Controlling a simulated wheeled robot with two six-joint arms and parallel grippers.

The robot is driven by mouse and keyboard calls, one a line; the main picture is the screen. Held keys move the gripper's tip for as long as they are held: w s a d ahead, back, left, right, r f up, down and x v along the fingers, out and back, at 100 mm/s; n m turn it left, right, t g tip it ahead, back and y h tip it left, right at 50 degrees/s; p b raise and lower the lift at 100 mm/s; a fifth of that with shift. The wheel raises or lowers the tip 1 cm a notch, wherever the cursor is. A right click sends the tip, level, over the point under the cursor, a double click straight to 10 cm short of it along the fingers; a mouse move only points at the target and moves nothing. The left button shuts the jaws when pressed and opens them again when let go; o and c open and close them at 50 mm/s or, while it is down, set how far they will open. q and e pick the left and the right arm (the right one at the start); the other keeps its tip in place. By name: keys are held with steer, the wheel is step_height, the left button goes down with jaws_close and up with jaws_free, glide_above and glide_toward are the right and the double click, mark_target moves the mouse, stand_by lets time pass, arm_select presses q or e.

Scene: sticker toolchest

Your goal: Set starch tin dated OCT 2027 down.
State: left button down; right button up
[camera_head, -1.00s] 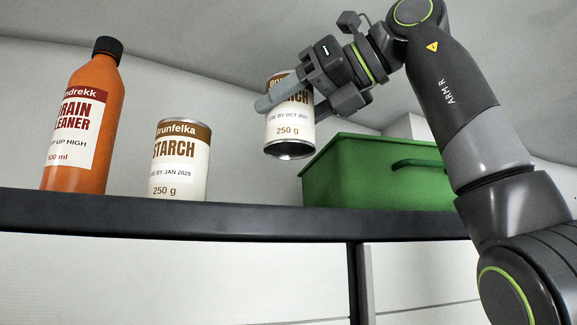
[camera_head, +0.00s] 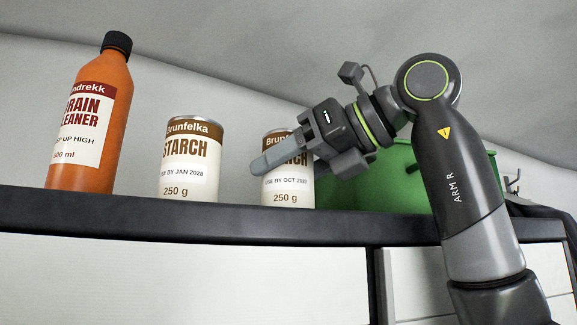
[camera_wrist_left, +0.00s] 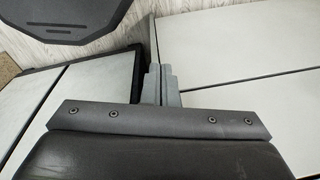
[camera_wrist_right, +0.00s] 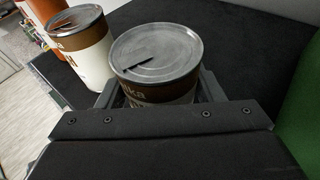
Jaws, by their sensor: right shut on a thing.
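The starch tin dated OCT 2027 (camera_head: 288,188) is upright at the shelf, its base level with the shelf's front edge in the head view. I cannot tell for certain whether it touches the shelf. My right gripper (camera_head: 287,158) is shut around its upper part, and a finger hides part of the label. In the right wrist view the tin's grey lid (camera_wrist_right: 157,50) shows between the fingers. My left gripper (camera_wrist_left: 161,83) shows only in the left wrist view, with its fingers together and nothing between them.
A second starch tin (camera_head: 189,160), dated JAN 2028, stands left of the held tin with a gap. An orange drain cleaner bottle (camera_head: 104,125) stands further left. A green box (camera_head: 380,185) is close on the right, partly behind my arm. The dark shelf (camera_head: 200,217) carries them.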

mark_target(309, 158)
steer(key=shift+s+d+r, duration=0.1)
steer(key=shift+s, duration=0.2)
steer(key=shift+f, duration=0.3)
steer(key=o, duration=1.2)
steer(key=shift+w, duration=0.15)
steer(key=shift+r, duration=0.2)
steer(key=b+v, duration=0.2)
steer(key=v, duration=0.3)
steer(key=shift+d+b, duration=0.2)
steer(key=shift+b, duration=0.2)
steer(key=b+v, duration=0.1)
steer(key=v, duration=0.5)
steer(key=shift+s+d+r, duration=0.2)
steer(key=shift+s+r, duration=0.05)
steer(key=shift+s, duration=0.05)
